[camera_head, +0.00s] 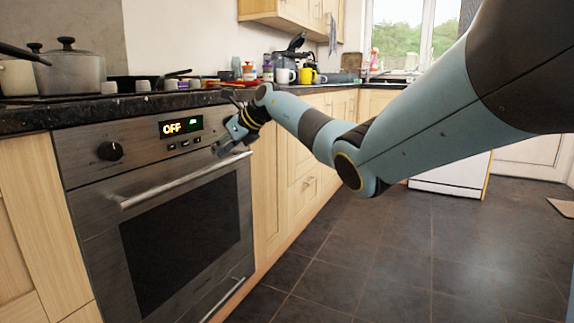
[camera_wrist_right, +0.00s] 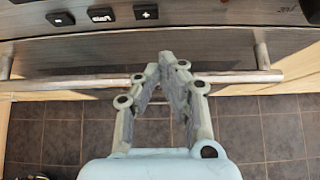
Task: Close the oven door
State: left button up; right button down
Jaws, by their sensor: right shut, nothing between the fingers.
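The steel oven (camera_head: 95,200) stands at the left in the head view. Its door (camera_head: 185,235), with a dark window, looks upright and flush with the front, so it appears shut; a small gap would be hard to see. The long bar handle (camera_head: 185,180) runs across the door's top. My right gripper (camera_head: 222,148) is at the handle's right end, just below the control panel. In the right wrist view its fingertips (camera_wrist_right: 170,66) meet, empty, over the handle (camera_wrist_right: 80,82); I cannot tell whether they touch it. My left gripper is not in view.
The granite worktop (camera_head: 60,118) runs above the oven and holds a steel pot (camera_head: 70,70), mugs and jars. A black knob (camera_head: 110,151) and an OFF display (camera_head: 181,126) are on the panel. Wooden cupboards flank the oven.

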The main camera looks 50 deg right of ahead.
jog(key=v, duration=1.1)
jog(key=shift+s, duration=0.25)
jog(key=shift+d+r, duration=0.1)
